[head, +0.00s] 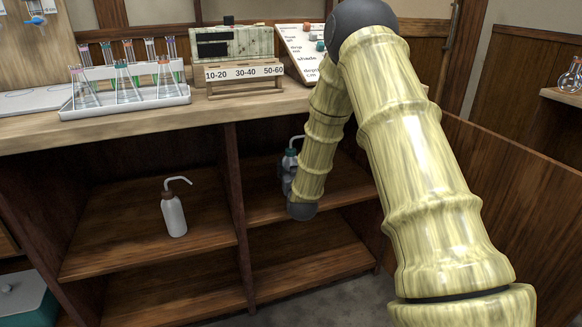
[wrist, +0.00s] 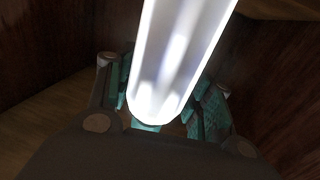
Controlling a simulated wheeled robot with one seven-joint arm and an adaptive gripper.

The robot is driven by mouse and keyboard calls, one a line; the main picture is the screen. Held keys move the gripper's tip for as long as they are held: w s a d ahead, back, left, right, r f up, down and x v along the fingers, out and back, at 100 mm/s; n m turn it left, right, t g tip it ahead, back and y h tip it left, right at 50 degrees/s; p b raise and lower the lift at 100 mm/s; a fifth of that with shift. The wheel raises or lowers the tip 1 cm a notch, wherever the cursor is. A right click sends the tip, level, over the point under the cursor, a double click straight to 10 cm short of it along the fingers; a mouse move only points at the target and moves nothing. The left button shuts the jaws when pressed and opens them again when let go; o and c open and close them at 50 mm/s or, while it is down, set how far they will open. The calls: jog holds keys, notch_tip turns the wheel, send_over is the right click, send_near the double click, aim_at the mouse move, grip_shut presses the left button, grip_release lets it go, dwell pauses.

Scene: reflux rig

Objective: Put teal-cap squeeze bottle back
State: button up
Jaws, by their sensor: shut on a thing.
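The teal-cap squeeze bottle (head: 290,160) shows in the head view in the upper right compartment under the bench, partly hidden behind my arm. Its bent spout and dark teal cap stick out to the left of the arm. In the wrist view the pale, translucent bottle body (wrist: 180,60) fills the middle. My gripper (wrist: 165,100) is shut on it, with a teal-padded finger on each side. I cannot tell whether the bottle's base touches the shelf.
A brown-cap squeeze bottle (head: 174,214) stands on the left shelf (head: 110,240), beyond an upright divider (head: 238,200). The bench top (head: 130,127) above carries a tube rack (head: 125,100) and a labelled wooden block (head: 244,74). The lower right shelf (head: 300,270) looks empty.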

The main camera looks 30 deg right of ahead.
jog(key=shift+f+b, duration=0.5)
jog(key=shift+f, duration=0.7)
jog(key=o, duration=0.7)
jog(key=shift+f, duration=0.1)
